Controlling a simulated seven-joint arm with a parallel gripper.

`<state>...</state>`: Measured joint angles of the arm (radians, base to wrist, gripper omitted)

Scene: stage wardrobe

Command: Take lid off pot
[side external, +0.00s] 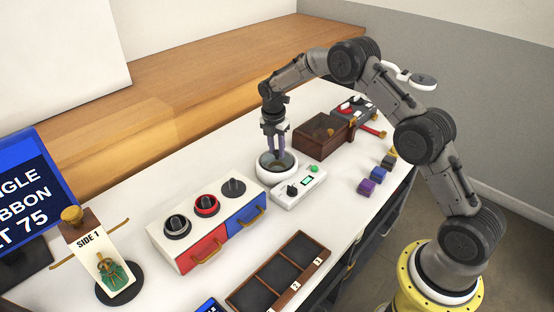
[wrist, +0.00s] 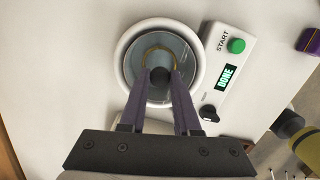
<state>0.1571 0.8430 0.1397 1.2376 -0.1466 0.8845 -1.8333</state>
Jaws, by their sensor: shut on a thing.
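The pot (side external: 262,176) is a round white vessel near the middle of the white table in the side view. In the wrist view its thick white rim (wrist: 120,72) rings a glassy blue-grey lid (wrist: 138,62) with a dark round knob (wrist: 160,77). My gripper (side external: 278,156) points straight down over the pot. In the wrist view, the purple fingers of my gripper (wrist: 160,72) are shut on the lid's knob from both sides. The lid looks centred within the rim. Whether it rests on the pot or is slightly raised, I cannot tell.
A white control box (wrist: 224,75) with a green START button and a display reading DONE stands beside the pot. A brown wooden box (side external: 323,136) is behind right. Small blocks (side external: 366,186) lie to the right. A red-and-blue drawer unit (side external: 205,225) and compartment tray (side external: 280,274) are in front.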

